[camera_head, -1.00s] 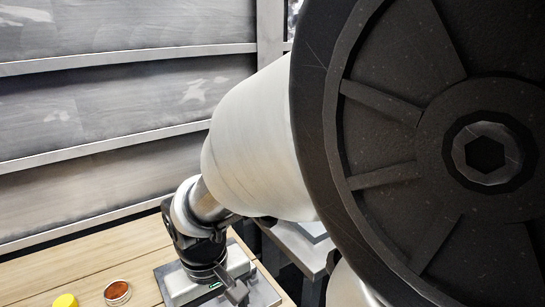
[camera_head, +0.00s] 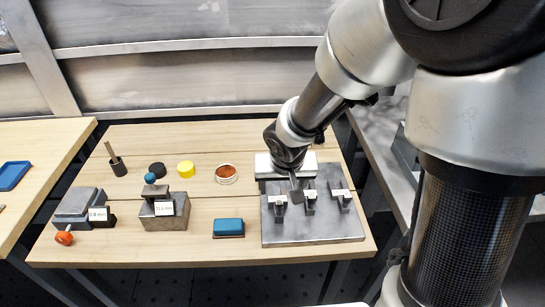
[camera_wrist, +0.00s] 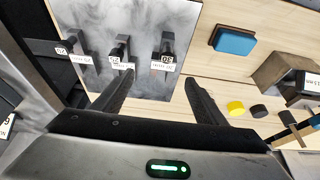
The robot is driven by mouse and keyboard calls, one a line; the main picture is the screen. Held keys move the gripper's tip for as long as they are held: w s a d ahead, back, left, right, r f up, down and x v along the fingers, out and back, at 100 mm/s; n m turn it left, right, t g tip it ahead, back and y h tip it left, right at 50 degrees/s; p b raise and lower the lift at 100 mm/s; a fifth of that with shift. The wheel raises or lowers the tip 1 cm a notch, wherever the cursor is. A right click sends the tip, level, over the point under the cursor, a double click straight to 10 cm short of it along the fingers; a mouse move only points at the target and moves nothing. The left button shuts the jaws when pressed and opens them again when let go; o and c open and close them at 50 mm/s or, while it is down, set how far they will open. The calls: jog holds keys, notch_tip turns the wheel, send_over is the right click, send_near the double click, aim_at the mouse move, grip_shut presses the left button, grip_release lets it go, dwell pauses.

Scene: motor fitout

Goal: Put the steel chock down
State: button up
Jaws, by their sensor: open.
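A grey steel plate (camera_head: 325,231) lies at the right of the wooden table and carries three dark, narrow pieces with white labels: left (camera_head: 279,206), middle (camera_head: 310,203) and right (camera_head: 344,202). I cannot tell which of them, if any, is the steel chock. My gripper (camera_head: 298,192) points down over the back of the plate, close to the left and middle pieces. In the wrist view my gripper (camera_wrist: 158,82) has its fingers apart with nothing held between them. The same labelled pieces (camera_wrist: 122,50) stand on the plate (camera_wrist: 142,20) beyond the fingertips.
A blue block (camera_head: 229,227) lies left of the plate. Two steel blocks (camera_head: 75,206) (camera_head: 165,216), a yellow disc (camera_head: 186,169), a dark disc (camera_head: 157,170) and a round dish (camera_head: 227,174) occupy the table. An orange knob (camera_head: 64,238) is at the front left.

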jog(key=b+x, duration=0.1)
jog(key=x, duration=0.2)
jog(key=shift+w+f, duration=0.1)
jog(key=shift+f, duration=0.25)
jog(key=x, duration=0.1)
jog(key=b+x, duration=0.1)
jog(key=x, duration=0.1)
jog(key=b+x, duration=0.1)
jog(key=shift+s+a+f, duration=0.2)
jog(key=shift+a+f, duration=0.2)
jog(key=shift+f, duration=0.1)
jog(key=shift+w+f, duration=0.15)
jog(key=shift+f, duration=0.1)
jog(key=shift+c, duration=0.2)
jog(key=shift+r, duration=0.1)
grip_shut()
notch_tip(320, 180, up, 10)
jog(key=p, duration=0.5)
jog(key=s+d+r+p, duration=0.3)
jog(key=d+r+p, duration=0.3)
jog(key=d+p, duration=0.3)
jog(key=shift+d+p, duration=0.2)
jog(key=shift+p, duration=0.35)
